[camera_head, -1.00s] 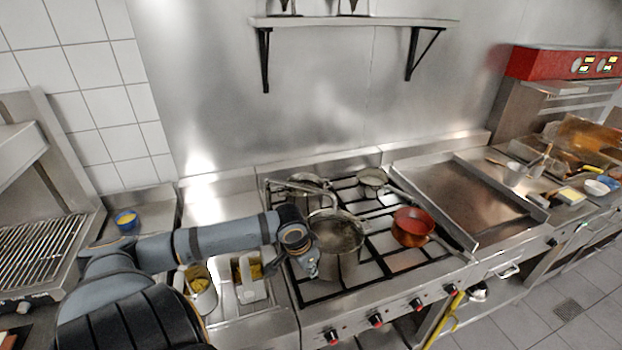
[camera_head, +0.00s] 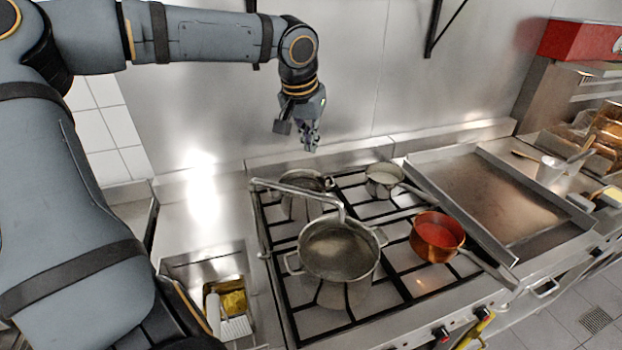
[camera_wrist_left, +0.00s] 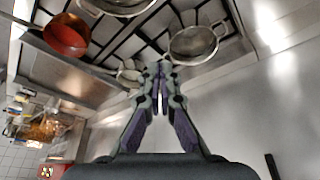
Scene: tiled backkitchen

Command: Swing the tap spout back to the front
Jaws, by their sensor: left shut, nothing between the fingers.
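The tap spout (camera_head: 305,189) is a thin metal tube in the head view. It runs from its bend at the stove's left edge to the right, and its bent end hangs over the large steel pot (camera_head: 340,252). My left gripper (camera_head: 312,148) is shut and empty, in the air in front of the steel back wall. In the picture it is above the spout and apart from it. In the left wrist view the shut fingers (camera_wrist_left: 161,68) point toward the stove's back pots; I cannot make out the spout there. My right gripper is in neither view.
A back pot (camera_head: 303,203) and a small saucepan (camera_head: 384,180) stand on the stove behind the large pot. A copper pan (camera_head: 437,234) with red contents stands to the right. The griddle (camera_head: 490,195) is further right. My left arm covers much of the left side.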

